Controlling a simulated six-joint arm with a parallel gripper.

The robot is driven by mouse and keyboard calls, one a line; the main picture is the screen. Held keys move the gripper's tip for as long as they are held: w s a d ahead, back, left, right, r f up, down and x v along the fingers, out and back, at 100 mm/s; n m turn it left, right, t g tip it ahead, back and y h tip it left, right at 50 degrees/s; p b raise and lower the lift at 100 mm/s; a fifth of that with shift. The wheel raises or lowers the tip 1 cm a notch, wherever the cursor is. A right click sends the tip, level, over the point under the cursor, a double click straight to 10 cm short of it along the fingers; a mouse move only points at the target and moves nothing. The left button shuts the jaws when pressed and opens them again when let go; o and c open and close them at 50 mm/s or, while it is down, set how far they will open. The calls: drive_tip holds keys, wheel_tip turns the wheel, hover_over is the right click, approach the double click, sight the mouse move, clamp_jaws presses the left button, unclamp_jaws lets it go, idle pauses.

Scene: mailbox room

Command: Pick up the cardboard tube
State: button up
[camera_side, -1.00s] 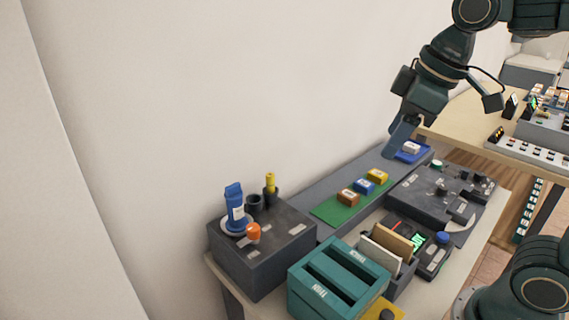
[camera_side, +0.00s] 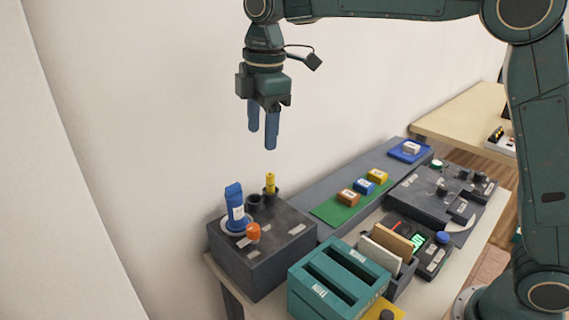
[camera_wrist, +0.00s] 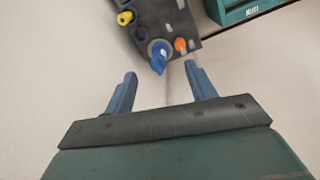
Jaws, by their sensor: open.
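My gripper (camera_side: 262,138) hangs fingers down and open, empty, above the dark grey box (camera_side: 262,262) at the table's left end. In the wrist view my gripper (camera_wrist: 161,73) has its two blue fingers spread apart. A yellow upright cylinder (camera_side: 270,182) stands in a dark round holder on that box. It is the most tube-like thing in view, but I cannot tell that it is cardboard; it also shows in the wrist view (camera_wrist: 125,18). A blue labelled container (camera_side: 235,208) stands on a pale round base beside it. It appears between the fingers in the wrist view (camera_wrist: 158,62), below them.
An orange knob-like piece (camera_side: 253,232) sits at the box's front. An empty dark holder (camera_side: 254,202) stands between the blue container and yellow cylinder. A teal slotted bin (camera_side: 318,292) is to the right. Small blocks lie on a green mat (camera_side: 328,211). A wall runs behind.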

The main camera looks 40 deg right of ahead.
sight(235, 192)
drive_tip(key=w+a+f+n+g, duration=0.1)
drive_tip(key=w+a+f+n, duration=0.1)
drive_tip(key=w+a+f, duration=0.2)
drive_tip(key=shift+a+n, duration=0.15)
drive_tip(key=shift+n, duration=0.25)
drive_tip(key=shift+a+f, duration=0.1)
drive_tip(key=shift+f, duration=6.75)
drive_tip(key=c, duration=1)
drive_tip(key=shift+c, duration=0.2)
